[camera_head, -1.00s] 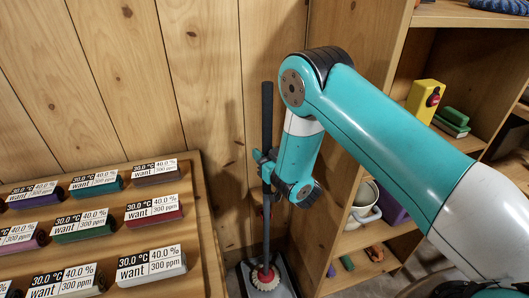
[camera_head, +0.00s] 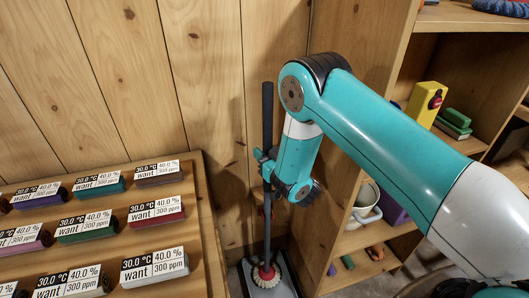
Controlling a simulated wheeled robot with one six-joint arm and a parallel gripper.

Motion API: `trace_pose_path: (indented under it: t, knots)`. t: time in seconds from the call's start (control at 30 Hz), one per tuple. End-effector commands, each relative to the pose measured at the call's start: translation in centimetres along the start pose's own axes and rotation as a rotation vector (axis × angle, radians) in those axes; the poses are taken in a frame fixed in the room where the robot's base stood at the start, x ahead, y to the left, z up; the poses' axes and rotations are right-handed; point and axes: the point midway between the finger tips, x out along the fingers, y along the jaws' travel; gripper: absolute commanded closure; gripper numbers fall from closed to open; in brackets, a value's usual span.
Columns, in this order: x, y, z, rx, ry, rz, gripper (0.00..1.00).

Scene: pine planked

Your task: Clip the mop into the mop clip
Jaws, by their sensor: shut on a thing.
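The mop (camera_head: 267,112) stands almost upright in front of the plank wall, with a dark handle and a red and cream head (camera_head: 267,277) low down. The head is over a dark tray with a pale rim (camera_head: 288,263) on the floor; I cannot tell if it touches it. My gripper (camera_head: 264,165) is shut on the mop handle around its middle. A small reddish-brown piece (camera_head: 261,211) shows behind the handle below my gripper; I cannot tell if it is the mop clip.
A wooden shelf unit (camera_head: 341,200) stands close on the right, with a yellow box (camera_head: 425,104), green blocks (camera_head: 453,123) and a pale pot (camera_head: 364,205). A wooden rack (camera_head: 207,238) of labelled sensor blocks stands on the left. The mop is in the narrow gap between.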

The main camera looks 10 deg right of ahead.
Motion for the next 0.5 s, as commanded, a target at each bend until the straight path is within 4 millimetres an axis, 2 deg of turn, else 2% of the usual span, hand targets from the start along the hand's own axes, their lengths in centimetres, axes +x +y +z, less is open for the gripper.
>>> trace_pose_path:
  t: [0.5]
  knots:
    - [0.04, 0.03, 0.77, -0.002, 0.002, 0.0, 0.99]
